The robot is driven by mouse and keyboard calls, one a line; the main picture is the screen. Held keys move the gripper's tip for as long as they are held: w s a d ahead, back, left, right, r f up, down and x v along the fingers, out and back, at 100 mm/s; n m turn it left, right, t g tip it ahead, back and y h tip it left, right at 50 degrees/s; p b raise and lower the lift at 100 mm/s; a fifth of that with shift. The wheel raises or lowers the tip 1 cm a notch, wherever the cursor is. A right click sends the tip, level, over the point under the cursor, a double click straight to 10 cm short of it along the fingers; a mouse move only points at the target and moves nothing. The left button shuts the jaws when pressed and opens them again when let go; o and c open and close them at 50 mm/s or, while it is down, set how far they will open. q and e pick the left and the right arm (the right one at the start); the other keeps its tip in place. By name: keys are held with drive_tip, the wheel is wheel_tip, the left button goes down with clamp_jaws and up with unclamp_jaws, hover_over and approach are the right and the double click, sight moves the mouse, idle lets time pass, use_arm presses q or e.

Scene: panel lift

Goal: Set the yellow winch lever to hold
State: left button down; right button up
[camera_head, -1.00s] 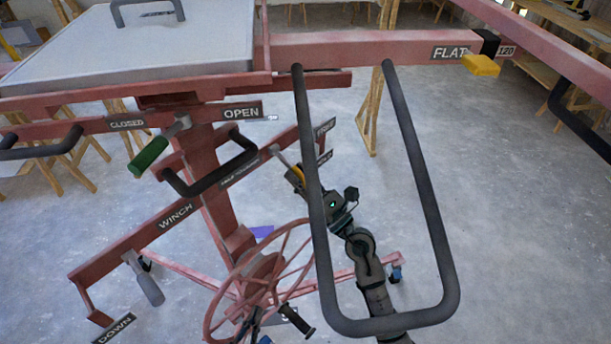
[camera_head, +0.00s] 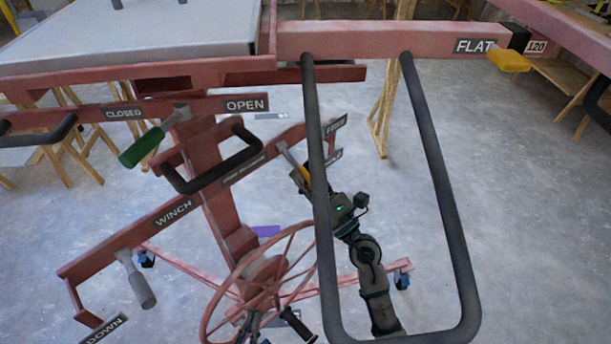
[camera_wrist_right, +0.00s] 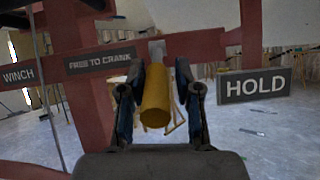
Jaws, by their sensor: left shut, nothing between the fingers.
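The yellow winch lever (camera_head: 305,174) hangs from the red winch bar, between the FREE TO CRANK plate (camera_head: 244,169) and the HOLD plate (camera_head: 333,158). In the right wrist view the lever (camera_wrist_right: 155,103) points toward the camera, with the HOLD plate (camera_wrist_right: 255,86) to its right and the FREE TO CRANK plate (camera_wrist_right: 100,62) to its left. My right gripper (camera_wrist_right: 160,95) is open, one finger on each side of the lever, with narrow visible gaps. My left gripper (camera_head: 252,322) is shut and empty at the bottom of the head view, by the red handwheel, partly cut off.
A large dark loop handle (camera_head: 445,200) hangs in front of my right arm. The red handwheel (camera_head: 262,270) is below the bar. A green lever (camera_head: 142,147) sits between CLOSED and OPEN plates. A grey lever (camera_head: 136,282) hangs near the DOWN plate.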

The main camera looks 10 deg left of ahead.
drive_tip(key=shift+o, duration=0.6)
drive_tip(key=shift+a+f, duration=0.1)
drive_tip(key=shift+f, duration=0.05)
drive_tip(key=shift+s+f, duration=0.15)
drive_tip(key=shift+f, duration=0.05)
drive_tip(key=v, duration=1.1)
drive_tip(key=shift+d, duration=0.35)
drive_tip(key=shift+f, duration=0.1)
